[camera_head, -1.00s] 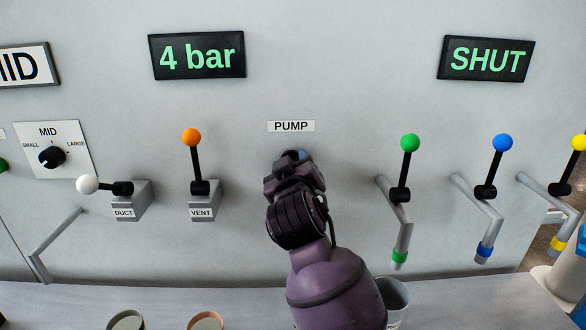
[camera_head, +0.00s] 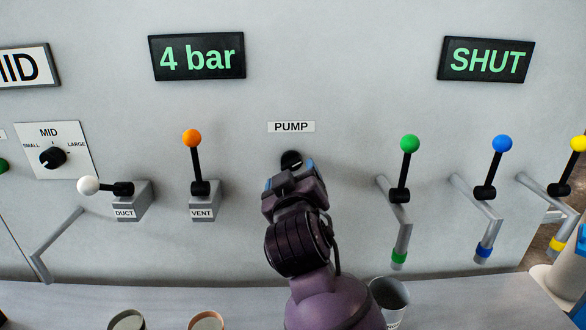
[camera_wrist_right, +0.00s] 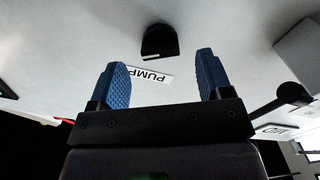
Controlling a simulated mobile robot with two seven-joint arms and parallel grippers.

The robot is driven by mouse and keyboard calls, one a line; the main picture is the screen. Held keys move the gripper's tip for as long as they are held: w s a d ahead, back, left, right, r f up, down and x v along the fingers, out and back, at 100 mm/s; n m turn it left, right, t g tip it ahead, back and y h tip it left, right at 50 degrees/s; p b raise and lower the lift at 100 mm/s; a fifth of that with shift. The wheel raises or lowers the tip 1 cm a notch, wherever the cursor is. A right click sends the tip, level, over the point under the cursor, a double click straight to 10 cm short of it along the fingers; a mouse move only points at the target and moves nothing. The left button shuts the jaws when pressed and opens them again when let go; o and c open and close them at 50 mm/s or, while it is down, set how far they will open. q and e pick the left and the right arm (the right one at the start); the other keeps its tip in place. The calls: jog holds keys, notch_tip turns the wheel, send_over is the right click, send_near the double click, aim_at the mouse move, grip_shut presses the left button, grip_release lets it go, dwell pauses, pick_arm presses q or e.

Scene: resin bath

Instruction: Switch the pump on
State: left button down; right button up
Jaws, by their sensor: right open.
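The black pump switch (camera_head: 291,160) sits on the grey panel under the PUMP label (camera_head: 291,127), its lower part hidden by my right gripper (camera_head: 285,180). In the right wrist view the switch (camera_wrist_right: 160,41) shows whole as a dark knob, beyond the fingertips and apart from them. My right gripper also shows there (camera_wrist_right: 159,75), with its two blue ribbed fingers spread and nothing between them but a view of the label (camera_wrist_right: 150,76). My left gripper is in neither view.
A display reading 4 bar (camera_head: 197,57) is above; another reads SHUT (camera_head: 487,60). The orange-knobbed VENT lever (camera_head: 195,167) stands left of my gripper, the green-knobbed lever (camera_head: 405,170) right. A grey cup (camera_head: 390,294) stands on the ledge beside my arm.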

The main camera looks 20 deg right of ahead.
jog(key=v, duration=0.6)
jog(key=shift+s, duration=0.1)
dwell(0.3)
